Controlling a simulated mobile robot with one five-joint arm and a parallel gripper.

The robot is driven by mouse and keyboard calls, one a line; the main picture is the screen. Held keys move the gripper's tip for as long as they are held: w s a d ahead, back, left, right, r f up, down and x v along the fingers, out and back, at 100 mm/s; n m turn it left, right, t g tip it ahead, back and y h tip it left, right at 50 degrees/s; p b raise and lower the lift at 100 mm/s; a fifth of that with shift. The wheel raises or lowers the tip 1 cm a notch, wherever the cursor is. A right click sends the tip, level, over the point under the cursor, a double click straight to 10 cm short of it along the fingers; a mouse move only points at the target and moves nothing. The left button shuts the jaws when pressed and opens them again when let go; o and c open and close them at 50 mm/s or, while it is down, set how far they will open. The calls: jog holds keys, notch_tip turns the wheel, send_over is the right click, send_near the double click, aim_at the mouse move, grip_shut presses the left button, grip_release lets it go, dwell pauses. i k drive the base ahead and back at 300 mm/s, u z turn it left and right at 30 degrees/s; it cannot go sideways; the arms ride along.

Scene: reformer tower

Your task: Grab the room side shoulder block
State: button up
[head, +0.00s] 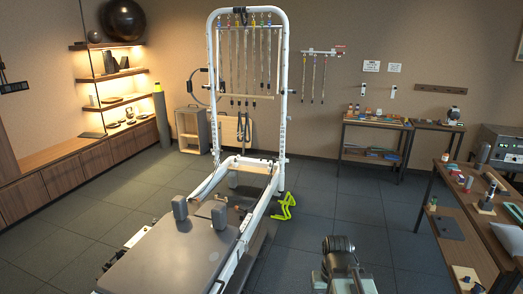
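Two dark grey padded shoulder blocks stand upright at the far end of the reformer's grey carriage (172,262). The left shoulder block (180,207) is on the side of the wall shelves. The right shoulder block (219,216) is on the side of the open floor and tables, the room side as I see it. Both look free, with nothing holding them. A dark, rounded part, apparently of my own arm, shows at the bottom, right of the reformer and apart from the blocks. My gripper's fingers are not in view.
The white reformer tower (284,90) rises behind the carriage, with springs hanging in it. A yellow-green stand (285,206) is on the floor to its right. A wooden table (480,225) with small parts stands at right. Floor between reformer and tables is mostly clear.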

aim_at(219, 217)
jog(key=i, duration=2.6)
jog(key=u, duration=3.6)
